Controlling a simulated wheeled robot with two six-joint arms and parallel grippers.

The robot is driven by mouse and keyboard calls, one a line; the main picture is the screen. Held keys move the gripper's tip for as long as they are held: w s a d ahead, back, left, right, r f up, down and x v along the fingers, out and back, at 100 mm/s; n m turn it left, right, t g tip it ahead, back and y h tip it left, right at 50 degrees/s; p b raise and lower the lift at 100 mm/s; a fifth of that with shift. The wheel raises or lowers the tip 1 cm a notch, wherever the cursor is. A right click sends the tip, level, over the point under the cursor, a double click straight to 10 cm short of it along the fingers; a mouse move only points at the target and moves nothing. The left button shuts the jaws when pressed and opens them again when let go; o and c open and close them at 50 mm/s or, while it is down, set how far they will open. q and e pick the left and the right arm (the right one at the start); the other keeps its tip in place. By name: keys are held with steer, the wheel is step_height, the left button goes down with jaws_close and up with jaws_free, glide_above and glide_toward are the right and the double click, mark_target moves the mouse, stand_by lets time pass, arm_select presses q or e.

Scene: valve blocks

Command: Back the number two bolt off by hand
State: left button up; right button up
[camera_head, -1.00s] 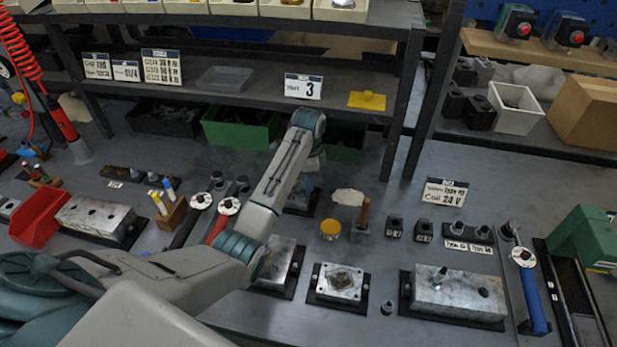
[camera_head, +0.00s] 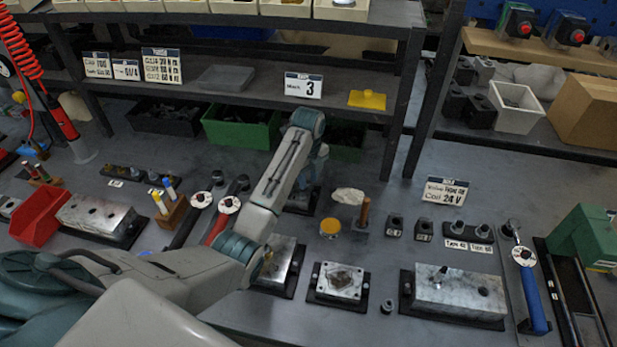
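My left arm reaches in from the left and bends down behind the middle of the bench. Its gripper (camera_head: 303,195) is mostly hidden by the arm's own links, over a dark plate, so its fingers cannot be made out. A metal block (camera_head: 280,262) on a dark base is partly covered by the arm. A long metal block (camera_head: 460,291) at the right has a bolt (camera_head: 443,271) standing in its top and a dark hole or stud further right. A square plate (camera_head: 338,282) with corner bolts sits between them. No bolt number is legible. My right gripper is not in view.
A blue-handled torque wrench (camera_head: 533,300) lies at the right beside a green machine (camera_head: 583,238). Red-handled (camera_head: 218,229) and dark wrenches lie left of my arm. A yellow round tin (camera_head: 330,226) stands mid-bench. A shelf (camera_head: 240,95) with a "3" sign overhangs the back.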

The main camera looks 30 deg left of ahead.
arm_select(q)
steer(key=shift+m, duration=0.7)
steer(key=shift+p, duration=0.65)
